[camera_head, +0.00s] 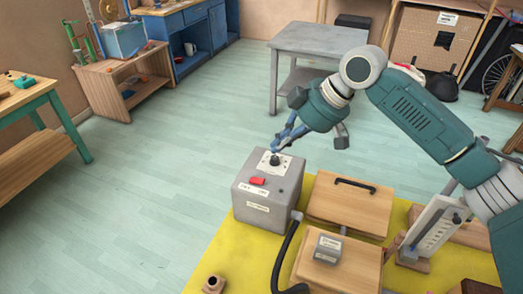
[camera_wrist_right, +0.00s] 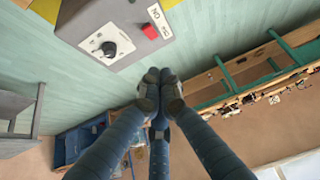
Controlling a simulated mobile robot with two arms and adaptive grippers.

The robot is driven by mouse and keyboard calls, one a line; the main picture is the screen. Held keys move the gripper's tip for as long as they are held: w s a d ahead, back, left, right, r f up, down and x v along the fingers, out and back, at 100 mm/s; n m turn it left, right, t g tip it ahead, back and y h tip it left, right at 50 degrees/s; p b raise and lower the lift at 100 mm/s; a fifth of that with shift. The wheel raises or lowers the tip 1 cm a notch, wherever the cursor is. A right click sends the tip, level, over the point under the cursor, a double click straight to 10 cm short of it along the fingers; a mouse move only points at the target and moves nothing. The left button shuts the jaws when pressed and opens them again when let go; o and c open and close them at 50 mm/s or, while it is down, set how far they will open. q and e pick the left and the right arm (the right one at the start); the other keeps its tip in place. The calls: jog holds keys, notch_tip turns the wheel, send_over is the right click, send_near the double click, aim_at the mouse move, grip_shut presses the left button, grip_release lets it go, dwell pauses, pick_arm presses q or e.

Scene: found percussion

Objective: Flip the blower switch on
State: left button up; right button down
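A grey blower box (camera_head: 266,197) stands on the yellow mat. On its top are a red switch (camera_head: 258,181) and, behind it, a black knob (camera_head: 275,160) on a white plate. In the right wrist view the red switch (camera_wrist_right: 149,31) and the knob (camera_wrist_right: 108,49) show on the box at upper left. My right gripper (camera_head: 278,147) is behind and above the knob in the head view. In the right wrist view its fingertips (camera_wrist_right: 160,83) are together with nothing between them, clear of the switch. My left gripper is out of view.
A black hose (camera_head: 284,250) runs from the box's right side. Wooden boxes (camera_head: 349,205) stand to the right, one with a small grey block (camera_head: 328,248) on top. A grey table (camera_head: 316,40) stands behind. The floor at left is clear.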

jog(key=p, duration=0.3)
send_over(254, 180)
jog(key=d, duration=0.2)
jog(key=f, duration=0.7)
jog(key=shift+s+a+f, duration=0.15)
jog(key=shift+s, duration=0.2)
jog(key=f, duration=0.1)
jog(key=f+p, duration=0.1)
jog(key=f, duration=0.1)
jog(key=shift+d+f, duration=0.2)
jog(key=shift+f, duration=0.1)
jog(key=shift+s+d+f, duration=0.1)
jog(key=shift+d+f, duration=0.05)
jog(key=shift+f, duration=0.3)
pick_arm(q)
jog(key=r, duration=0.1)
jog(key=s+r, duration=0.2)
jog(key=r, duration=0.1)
pick_arm(e)
jog(key=shift+f, duration=0.1)
